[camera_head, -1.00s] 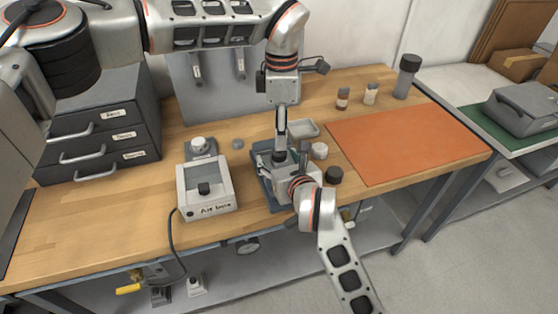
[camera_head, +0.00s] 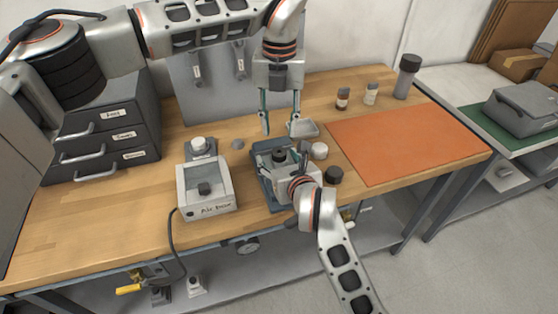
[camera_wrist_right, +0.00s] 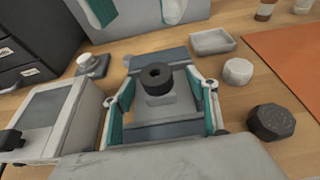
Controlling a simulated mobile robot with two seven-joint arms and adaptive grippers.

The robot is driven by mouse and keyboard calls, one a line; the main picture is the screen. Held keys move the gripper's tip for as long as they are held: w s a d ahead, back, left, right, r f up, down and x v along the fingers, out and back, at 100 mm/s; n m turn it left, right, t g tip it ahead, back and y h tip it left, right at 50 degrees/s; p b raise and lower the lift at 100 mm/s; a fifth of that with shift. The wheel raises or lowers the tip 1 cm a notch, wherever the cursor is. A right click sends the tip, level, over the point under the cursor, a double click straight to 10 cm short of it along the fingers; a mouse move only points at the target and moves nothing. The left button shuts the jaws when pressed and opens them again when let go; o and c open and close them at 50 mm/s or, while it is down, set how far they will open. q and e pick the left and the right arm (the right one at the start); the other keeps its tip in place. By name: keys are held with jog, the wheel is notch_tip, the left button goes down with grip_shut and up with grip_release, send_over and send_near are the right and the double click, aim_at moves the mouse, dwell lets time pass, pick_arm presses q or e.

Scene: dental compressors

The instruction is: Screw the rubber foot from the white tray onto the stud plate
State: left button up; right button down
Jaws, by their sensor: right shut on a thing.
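The black rubber foot (camera_head: 279,154), a ring with a central hole, sits upright on the grey stud plate (camera_wrist_right: 182,106); the foot also shows in the right wrist view (camera_wrist_right: 157,78). Any stud under it is hidden. My right gripper (camera_wrist_right: 163,88) is shut on the stud plate, its teal-padded fingers on either side. In the head view, my right gripper (camera_head: 284,166) comes from the front. My left gripper (camera_head: 280,130) is open and empty above and behind the foot, clear of it. The white tray (camera_wrist_right: 212,42) looks empty; it stands behind, partly beside a left finger (camera_head: 304,129).
A blue base (camera_wrist_right: 160,59) lies under the plate. The labelled white box (camera_head: 207,188) stands close on the left. A white round cap (camera_wrist_right: 238,71) and a black knob-like part (camera_wrist_right: 270,122) stand to the right. The orange mat (camera_head: 408,142) is clear.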

aim_at(279, 151)
dwell(0.3)
pick_arm(q)
jog(key=shift+f, duration=4)
jog(key=c, duration=0.9)
jog(key=shift+c, duration=0.2)
jog(key=o, duration=1.3)
jog(key=shift+r, duration=0.15)
